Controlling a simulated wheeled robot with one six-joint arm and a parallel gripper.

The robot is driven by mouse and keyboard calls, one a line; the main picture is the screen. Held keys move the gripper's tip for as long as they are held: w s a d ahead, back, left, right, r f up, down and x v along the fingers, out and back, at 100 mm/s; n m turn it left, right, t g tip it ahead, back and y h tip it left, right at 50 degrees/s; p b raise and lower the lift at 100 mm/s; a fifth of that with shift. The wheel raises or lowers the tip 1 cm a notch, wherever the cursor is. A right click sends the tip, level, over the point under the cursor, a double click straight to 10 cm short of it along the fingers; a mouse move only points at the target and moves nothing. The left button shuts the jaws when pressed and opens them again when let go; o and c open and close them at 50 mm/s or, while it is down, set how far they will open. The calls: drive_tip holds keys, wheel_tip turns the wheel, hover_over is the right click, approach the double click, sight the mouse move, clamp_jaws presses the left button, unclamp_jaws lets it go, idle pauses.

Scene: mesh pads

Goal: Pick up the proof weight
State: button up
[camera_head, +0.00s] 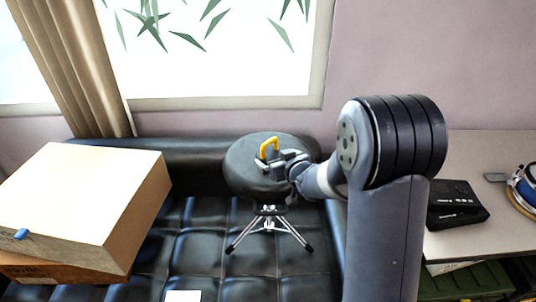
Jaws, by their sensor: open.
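A small yellow loop-shaped handle (269,148) shows above the round black seat of the stool (248,184). It may be part of the proof weight; I cannot make out a body under it, as my gripper covers that spot. My gripper (272,166) is open and lies over the seat, right at the lower right of the yellow loop. The arm reaches in from the right. I cannot tell whether the fingers are around the loop or only in front of it, and no contact is clear.
The stool's chrome legs (268,228) stand on a black tufted couch (200,240). A large cardboard box (125,208) is at the left. On the right, a table (465,150) holds a black device (457,205) and a coiled blue and yellow item (526,187). A window is behind.

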sight(272, 156)
drive_tip(key=shift+w+a+f+p, duration=0.15)
drive_tip(key=shift+w+a+f, duration=0.1)
drive_tip(key=shift+w+f, duration=0.35)
drive_tip(key=shift+w+a+f+p, duration=0.1)
drive_tip(key=shift+w+a+f, duration=0.1)
drive_tip(key=shift+w+f, duration=0.4)
drive_tip(key=shift+w+a+f+p, duration=0.15)
drive_tip(key=shift+w+a+f, duration=0.15)
drive_tip(key=shift+w, duration=0.55)
drive_tip(key=shift+w+a+f, duration=0.2)
drive_tip(key=shift+w+f, duration=0.1)
drive_tip(key=shift+w, duration=0.25)
drive_tip(key=c, duration=1.8)
drive_tip(key=shift+r, duration=0.25)
drive_tip(key=shift+c, duration=0.7)
